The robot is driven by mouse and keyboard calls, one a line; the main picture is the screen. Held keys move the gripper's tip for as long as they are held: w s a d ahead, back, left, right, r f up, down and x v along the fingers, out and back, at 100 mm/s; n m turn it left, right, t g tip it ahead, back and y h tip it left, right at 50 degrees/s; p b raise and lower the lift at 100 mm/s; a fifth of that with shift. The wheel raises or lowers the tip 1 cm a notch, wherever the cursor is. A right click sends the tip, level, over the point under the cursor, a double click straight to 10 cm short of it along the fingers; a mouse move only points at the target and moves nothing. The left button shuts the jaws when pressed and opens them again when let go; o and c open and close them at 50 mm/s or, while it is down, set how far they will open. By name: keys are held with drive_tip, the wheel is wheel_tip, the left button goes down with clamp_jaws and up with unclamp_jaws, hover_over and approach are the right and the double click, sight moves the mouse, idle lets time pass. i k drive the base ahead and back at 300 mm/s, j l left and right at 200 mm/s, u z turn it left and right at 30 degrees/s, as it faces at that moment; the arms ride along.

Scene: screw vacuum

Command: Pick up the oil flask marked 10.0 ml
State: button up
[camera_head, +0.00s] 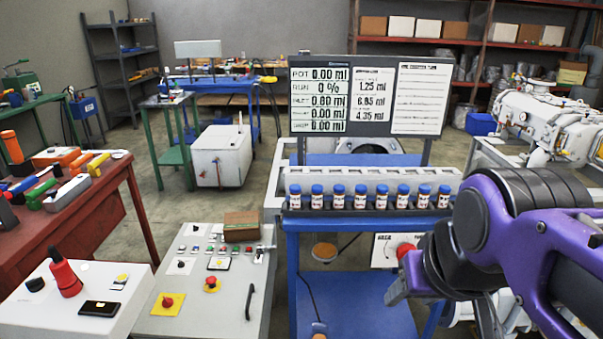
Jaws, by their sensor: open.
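A row of several small flasks (361,197) with blue caps and red-and-white labels stands upright in a dark rack (328,210) along the front of a blue table. The labels are too small to read, so I cannot tell which flask is marked 10.0 ml. My purple and black arm comes in from the right. My gripper (402,284) is at its left end, open, in front of and below the right part of the row, apart from the flasks. Its fingers are only partly visible.
A grey block with slots (375,179) stands behind the flasks, and a display board (370,97) rises behind it. A control console (205,280) stands at front left, with a red bench (70,215) beyond.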

sight(442, 201)
drive_tip(key=l+u, duration=0.35)
drive_tip(key=l, duration=0.95)
drive_tip(key=z, duration=0.45)
drive_tip(key=k+l, duration=0.05)
